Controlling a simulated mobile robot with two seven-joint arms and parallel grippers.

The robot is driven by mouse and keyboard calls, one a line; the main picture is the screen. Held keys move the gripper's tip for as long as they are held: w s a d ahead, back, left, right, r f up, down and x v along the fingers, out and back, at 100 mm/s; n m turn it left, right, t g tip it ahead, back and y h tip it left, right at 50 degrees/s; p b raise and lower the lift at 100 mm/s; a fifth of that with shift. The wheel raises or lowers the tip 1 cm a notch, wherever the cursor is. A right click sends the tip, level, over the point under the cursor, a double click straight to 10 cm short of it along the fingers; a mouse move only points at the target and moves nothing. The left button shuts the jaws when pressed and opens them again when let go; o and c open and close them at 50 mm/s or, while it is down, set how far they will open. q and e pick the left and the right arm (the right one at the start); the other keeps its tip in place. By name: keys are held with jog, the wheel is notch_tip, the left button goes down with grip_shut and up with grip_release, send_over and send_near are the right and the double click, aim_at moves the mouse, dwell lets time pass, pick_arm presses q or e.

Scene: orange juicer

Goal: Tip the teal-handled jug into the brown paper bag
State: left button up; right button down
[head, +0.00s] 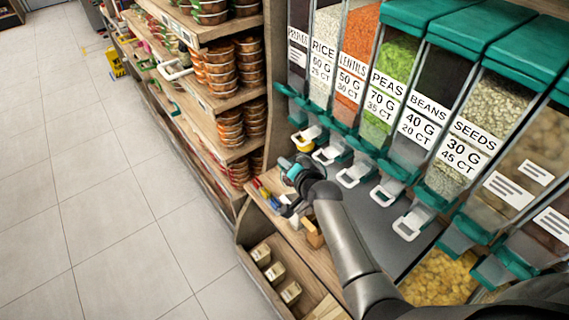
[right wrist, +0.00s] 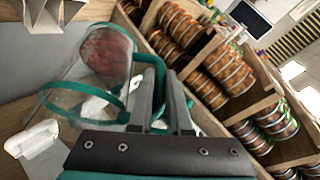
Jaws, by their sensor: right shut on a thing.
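The clear jug (right wrist: 105,52) shows in the right wrist view, with a teal rim (right wrist: 75,92) and a teal handle (right wrist: 158,62). Something reddish shows in or through it. The jug looks tilted. My right gripper (right wrist: 167,100) is shut on the handle. In the head view my right gripper (head: 287,207) is low over the wooden counter, in front of the dispensers; the jug is too small there to make out. A small brown thing (head: 313,236), likely the paper bag, stands on the counter close by, partly behind my arm. My left gripper is not in view.
A row of dispensers with teal lids (head: 481,35) and white handles (head: 356,174) stands along the right. Shelves of stacked jars (head: 219,65) are at left. A wooden bin (head: 274,271) holds several small packs.

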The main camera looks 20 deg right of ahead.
jog(key=shift+s+d+f+t+b, duration=0.15)
jog(key=shift+s+d+t+b, duration=0.15)
jog(key=shift+t, duration=0.2)
jog(key=s+d+m+t+b, duration=0.1)
jog(key=s+t+b, duration=0.1)
jog(key=b, duration=0.7)
jog(key=s+d+f+m+t+y+b, duration=0.1)
jog(key=s+t+b, duration=0.1)
jog(key=b, duration=0.7)
jog(key=s+d+f+m+t+b, duration=0.1)
jog(key=t+b, duration=0.3)
jog(key=b, duration=0.6)
jog(key=shift+s+d+m+y, duration=0.25)
jog(key=shift+s+m+y, duration=0.05)
jog(key=shift+s, duration=0.45)
jog(key=shift+s+d+r+t+b, duration=0.1)
jog(key=shift+s+r+t+b, duration=0.15)
jog(key=shift+b, duration=0.25)
dwell(0.6)
